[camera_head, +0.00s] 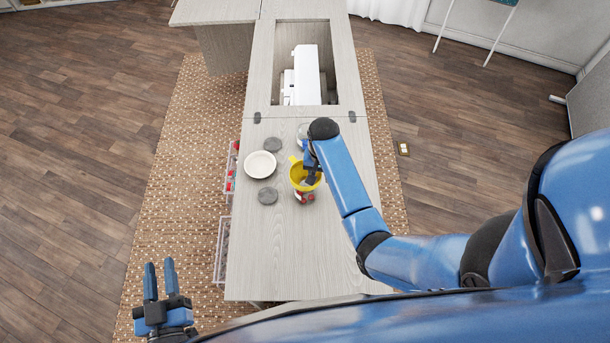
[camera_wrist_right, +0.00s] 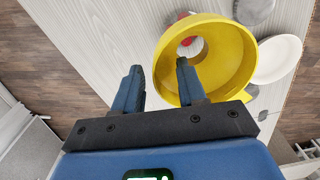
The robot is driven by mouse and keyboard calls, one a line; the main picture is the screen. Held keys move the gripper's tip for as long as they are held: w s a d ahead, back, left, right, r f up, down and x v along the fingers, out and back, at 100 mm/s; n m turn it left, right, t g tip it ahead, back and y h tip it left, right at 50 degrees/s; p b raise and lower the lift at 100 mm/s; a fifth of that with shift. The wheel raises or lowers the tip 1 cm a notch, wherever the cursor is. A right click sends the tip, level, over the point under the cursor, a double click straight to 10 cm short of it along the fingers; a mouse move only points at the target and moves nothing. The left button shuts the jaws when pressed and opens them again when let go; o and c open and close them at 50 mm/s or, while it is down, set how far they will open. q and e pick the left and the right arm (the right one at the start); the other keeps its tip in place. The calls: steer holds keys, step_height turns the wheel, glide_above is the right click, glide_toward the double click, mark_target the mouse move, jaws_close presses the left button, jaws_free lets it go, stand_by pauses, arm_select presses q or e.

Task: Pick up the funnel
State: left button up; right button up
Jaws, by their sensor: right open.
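The yellow funnel (camera_head: 298,179) stands on the cabinet's wooden top, partly hidden by my right arm in the head view. It also shows in the right wrist view (camera_wrist_right: 231,55), where I look down into its wide bowl and round hole. My right gripper (camera_wrist_right: 157,72) is open. One finger reaches over the funnel's bowl and the other is outside its rim, so the rim lies between them. I cannot tell whether either finger touches it. My left gripper (camera_head: 159,281) is open and empty, low at the left, off the cabinet.
A small red thing (camera_head: 304,198) is by the funnel. A white sewing machine (camera_head: 305,75) sits in the cabinet's recess. The near cabinet top (camera_head: 290,260) is clear.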

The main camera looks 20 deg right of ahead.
jaws_close()
steer(key=shift+s, duration=0.1)
stand_by(0.6)
